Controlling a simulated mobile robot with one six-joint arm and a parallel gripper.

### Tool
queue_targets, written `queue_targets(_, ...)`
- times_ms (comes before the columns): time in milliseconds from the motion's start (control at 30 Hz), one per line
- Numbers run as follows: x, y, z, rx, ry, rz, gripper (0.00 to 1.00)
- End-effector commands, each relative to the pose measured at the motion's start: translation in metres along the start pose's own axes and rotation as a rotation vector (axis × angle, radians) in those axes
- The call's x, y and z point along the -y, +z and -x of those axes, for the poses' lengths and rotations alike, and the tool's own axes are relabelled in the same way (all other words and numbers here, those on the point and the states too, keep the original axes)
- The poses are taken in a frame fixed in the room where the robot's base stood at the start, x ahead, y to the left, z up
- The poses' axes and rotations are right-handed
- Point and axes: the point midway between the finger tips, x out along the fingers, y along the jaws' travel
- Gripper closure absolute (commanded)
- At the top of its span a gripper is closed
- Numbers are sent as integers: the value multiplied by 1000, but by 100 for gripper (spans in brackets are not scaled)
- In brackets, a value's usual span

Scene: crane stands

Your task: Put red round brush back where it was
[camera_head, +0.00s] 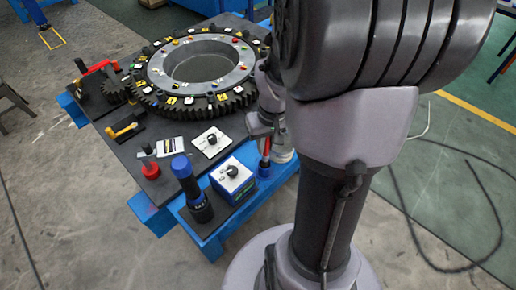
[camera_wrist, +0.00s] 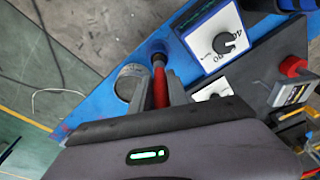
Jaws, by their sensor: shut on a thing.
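The red round brush (camera_wrist: 160,88) is between the fingers of my gripper (camera_wrist: 158,92) in the wrist view, with its dark end pointing away from the wrist. In the head view the red brush (camera_head: 266,146) hangs roughly upright below my gripper (camera_head: 266,128), at the near right edge of the blue stand. A small blue round holder (camera_head: 264,170) is directly under the brush. It also shows in the wrist view (camera_wrist: 153,46), at the brush's dark end. I cannot tell whether the brush's end is inside the holder or just above it.
A grey round cup (camera_wrist: 129,80) stands close beside the brush. A blue box with a dial (camera_head: 232,180) and a dark blue-capped flashlight (camera_head: 190,190) stand nearby. A large black gear ring (camera_head: 160,102) fills the far part of the stand.

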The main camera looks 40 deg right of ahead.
Motion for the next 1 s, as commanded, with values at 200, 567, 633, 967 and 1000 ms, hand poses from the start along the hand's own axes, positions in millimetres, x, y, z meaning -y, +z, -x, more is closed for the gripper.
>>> queue_targets(200,0,5,-36,0,0,0,100)
queue_targets(567,0,5,-38,-1,0,-1,76)
queue_targets(633,0,5,-37,-1,0,-1,62)
queue_targets(967,0,5,-35,-1,0,-1,58)
queue_targets(1000,0,4,-30,-1,0,-1,58)
